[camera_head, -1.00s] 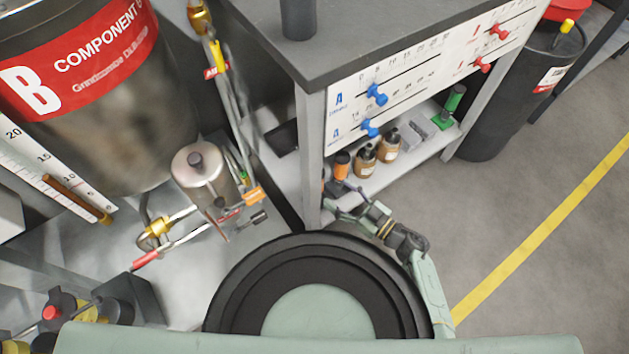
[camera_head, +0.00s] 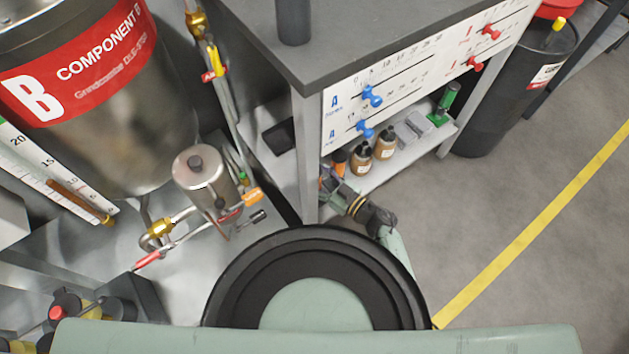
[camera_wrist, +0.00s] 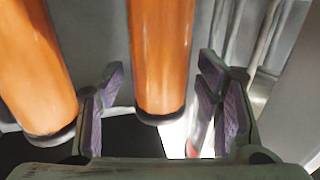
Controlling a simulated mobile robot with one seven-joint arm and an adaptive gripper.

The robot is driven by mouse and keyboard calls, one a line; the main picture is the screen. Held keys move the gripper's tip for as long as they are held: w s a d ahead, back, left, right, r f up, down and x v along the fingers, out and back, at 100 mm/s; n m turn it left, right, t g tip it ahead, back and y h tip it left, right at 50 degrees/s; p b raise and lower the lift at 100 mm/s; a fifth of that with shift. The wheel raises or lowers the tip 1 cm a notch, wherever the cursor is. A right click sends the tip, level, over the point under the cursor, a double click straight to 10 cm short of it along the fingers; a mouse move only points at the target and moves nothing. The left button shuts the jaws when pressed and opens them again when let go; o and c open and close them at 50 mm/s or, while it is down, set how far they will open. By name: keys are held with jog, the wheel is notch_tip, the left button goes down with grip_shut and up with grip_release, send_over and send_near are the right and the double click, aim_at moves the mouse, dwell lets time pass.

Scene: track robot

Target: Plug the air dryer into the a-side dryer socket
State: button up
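Two orange cylinders with dark end caps show in the wrist view, one in the middle (camera_wrist: 162,55) and one at the left (camera_wrist: 35,65). I cannot tell for sure that either is the air dryer. My gripper (camera_wrist: 165,105) is open, its purple-padded fingers on either side of the middle cylinder's lower end, with small gaps visible. In the head view my gripper (camera_head: 332,184) is small and partly hidden at the shelf's left end, beside the cabinet leg. An orange piece (camera_head: 340,157) shows just above it. I cannot make out the a-side dryer socket.
Brown bottles (camera_head: 361,159) stand on the low shelf (camera_head: 400,160) right of my gripper. The grey cabinet leg (camera_head: 306,150) is close on its left. A silver canister with valves (camera_head: 200,175) and the component B drum (camera_head: 110,130) stand left.

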jog(key=c, duration=1.2)
jog(key=shift+r, duration=0.1)
